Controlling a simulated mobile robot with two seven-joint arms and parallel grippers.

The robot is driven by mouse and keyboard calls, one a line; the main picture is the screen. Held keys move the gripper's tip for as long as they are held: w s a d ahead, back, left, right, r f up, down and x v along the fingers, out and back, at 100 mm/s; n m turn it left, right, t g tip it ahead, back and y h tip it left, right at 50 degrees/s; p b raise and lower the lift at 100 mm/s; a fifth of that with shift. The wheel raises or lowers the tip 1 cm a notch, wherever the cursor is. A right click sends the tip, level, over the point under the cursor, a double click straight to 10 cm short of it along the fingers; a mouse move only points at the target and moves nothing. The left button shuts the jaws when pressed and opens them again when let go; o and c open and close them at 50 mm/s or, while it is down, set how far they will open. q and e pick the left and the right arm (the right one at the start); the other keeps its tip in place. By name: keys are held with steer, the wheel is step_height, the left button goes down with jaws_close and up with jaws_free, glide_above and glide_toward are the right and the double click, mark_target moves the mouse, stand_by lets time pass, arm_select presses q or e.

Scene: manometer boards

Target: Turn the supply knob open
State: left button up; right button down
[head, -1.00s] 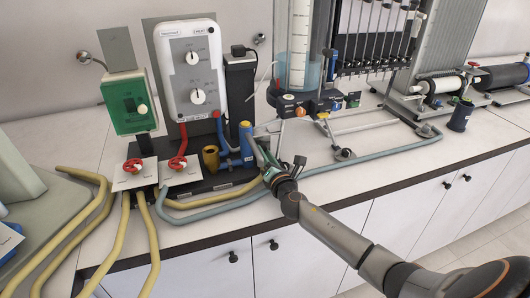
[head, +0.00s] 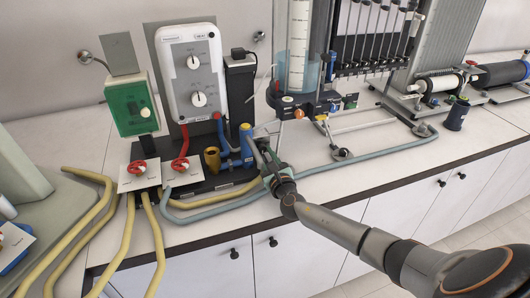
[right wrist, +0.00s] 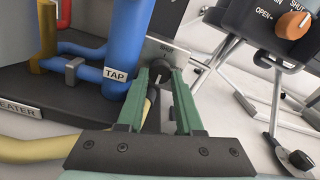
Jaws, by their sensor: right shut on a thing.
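A dark knob (right wrist: 161,70) sits on a grey plate marked SHUT, just beside the blue TAP pipe, in the right wrist view. I cannot read the word supply on it. My right gripper (right wrist: 160,76) has its two green fingers closed around this knob, one on each side. In the head view the right gripper (head: 262,152) reaches in from the lower right to the right of the blue cylinder (head: 246,144); the knob is hidden there behind the fingers. My left gripper is not in view.
An orange knob (right wrist: 293,24) with OPEN and SHUT labels stands to the right of the gripper. Red valves (head: 137,167) on white plates and yellow hoses (head: 157,245) lie left. A blue-grey hose (head: 375,151) runs along the bench front, near the arm.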

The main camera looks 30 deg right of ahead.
steer(key=n, duration=0.4)
steer(key=shift+n, duration=0.3)
steer(key=n, duration=0.4)
steer(key=shift+n, duration=0.3)
steer(key=n, duration=0.4)
steer(key=shift+n, duration=2.4)
steer(key=c, duration=0.8)
jaws_free()
steer(key=shift+c, duration=0.2)
steer(key=v, duration=1.2)
steer(key=shift+s, duration=0.35)
